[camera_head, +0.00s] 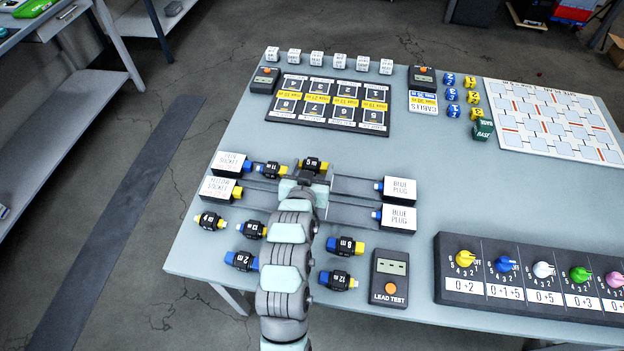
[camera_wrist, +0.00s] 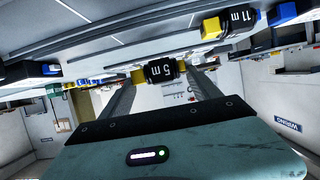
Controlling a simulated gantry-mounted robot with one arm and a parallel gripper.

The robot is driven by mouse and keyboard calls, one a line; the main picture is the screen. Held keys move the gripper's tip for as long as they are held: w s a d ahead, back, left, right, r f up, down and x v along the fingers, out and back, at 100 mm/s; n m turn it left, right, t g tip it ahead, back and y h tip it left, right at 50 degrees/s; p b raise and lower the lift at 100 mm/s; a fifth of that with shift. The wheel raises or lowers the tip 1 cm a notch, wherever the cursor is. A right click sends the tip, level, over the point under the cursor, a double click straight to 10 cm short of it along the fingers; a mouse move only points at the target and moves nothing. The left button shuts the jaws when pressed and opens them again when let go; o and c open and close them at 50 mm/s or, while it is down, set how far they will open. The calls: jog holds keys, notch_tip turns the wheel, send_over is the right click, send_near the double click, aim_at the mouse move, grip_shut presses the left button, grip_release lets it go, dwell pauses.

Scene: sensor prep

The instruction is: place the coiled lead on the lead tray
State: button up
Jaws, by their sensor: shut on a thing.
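My gripper (camera_head: 311,172) is shut on a black coiled lead (camera_head: 316,163) with yellow ends. In the wrist view the same lead (camera_wrist: 166,72) sits between my finger ends and reads "5 m". In the head view it is just in front of a black numbered tray (camera_head: 330,128), which looks like the lead tray. The tray has two rows of cells with a yellow strip between them. I cannot tell the lead's exact height above the table. Another lead (camera_head: 270,170), marked "11 m", is just left of my gripper and also shows in the wrist view (camera_wrist: 229,23).
Several other leads (camera_head: 242,260) lie nearer. A lead tester (camera_head: 389,278) and a knob panel (camera_head: 530,280) are at right. White cubes (camera_head: 317,58) line the tray's far side.

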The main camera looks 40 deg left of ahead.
jog(key=shift+f+b, duration=0.4)
jog(key=shift+f, duration=1.7)
jog(key=shift+f, duration=0.25)
jog(key=o, duration=1.4)
